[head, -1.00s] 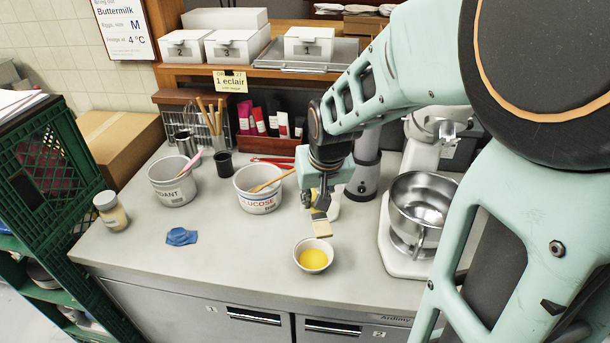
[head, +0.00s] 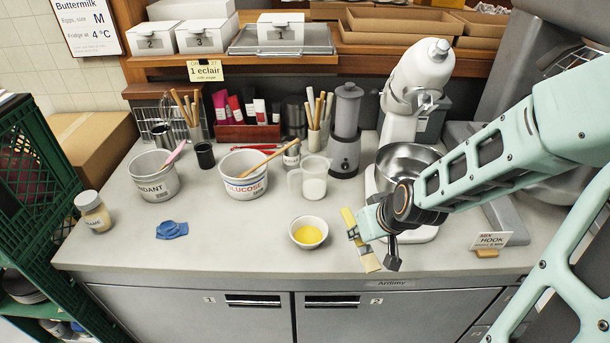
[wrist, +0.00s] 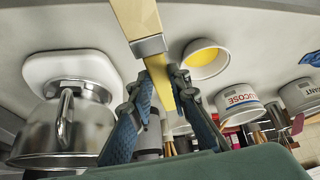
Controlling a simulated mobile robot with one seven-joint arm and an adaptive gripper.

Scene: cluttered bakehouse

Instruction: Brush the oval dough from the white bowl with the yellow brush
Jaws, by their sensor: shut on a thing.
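My gripper (head: 357,233) is shut on the yellow brush (head: 349,218), right of the white bowl in the head view. The brush tilts, with its pale bristle end (head: 370,261) low near the counter's front edge. In the wrist view the yellow handle (wrist: 159,74) sits between both fingers, and the metal band and bristles point up the picture. The small white bowl (head: 294,237) holds yellow liquid and stands on the counter; the brush is apart from it. It also shows in the wrist view (wrist: 222,70). I see no oval dough in either view.
The stand mixer with its steel bowl (head: 402,165) is close behind my gripper. A clear jug (head: 313,180), the glucose tub (head: 244,180) and another tub (head: 154,180) stand farther back. A blue cloth (head: 172,230) lies left. The front middle counter is clear.

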